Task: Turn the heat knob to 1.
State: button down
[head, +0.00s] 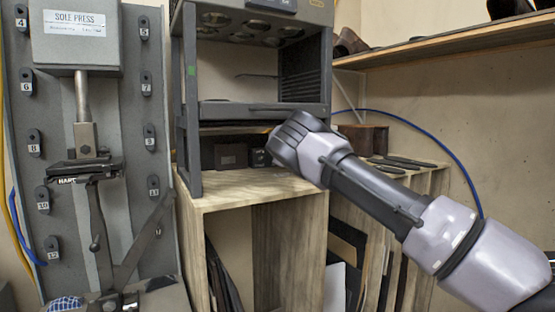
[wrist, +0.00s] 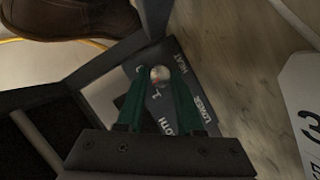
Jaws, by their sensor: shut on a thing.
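The heat knob (wrist: 160,73) shows in the wrist view as a small pale, shiny round tip. It stands on a dark panel (wrist: 194,88) lettered HEAT, with a 1 just below the knob and more lettering to the right. My gripper (wrist: 159,82) has its two green fingers closed on the knob from both sides. I cannot tell which mark the knob points to. In the head view my arm reaches in from the right to the front of the dark grey machine frame (head: 186,110); its wrist hides the knob and the fingers there.
The machine stands on a wooden cabinet (head: 250,188). A sole press (head: 82,38) with numbered hooks is at the left. A wooden shelf (head: 465,45) is at upper right. In the wrist view a brown shoe (wrist: 70,18) is at upper left and a white tag (wrist: 303,105) at right.

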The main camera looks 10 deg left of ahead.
jog(key=n, duration=0.1)
jog(key=n+t, duration=0.1)
jog(key=n, duration=0.1)
jog(key=n+t, duration=0.1)
jog(key=shift+f+n, duration=0.25)
jog(key=shift+n, duration=0.05)
dwell(0.4)
jog(key=c, duration=0.5)
grip_release()
jog(key=shift+c, duration=0.2)
jog(key=shift+s, duration=0.1)
jog(key=v, duration=1)
jog(key=shift+s+a, duration=0.1)
jog(key=shift+s, duration=0.25)
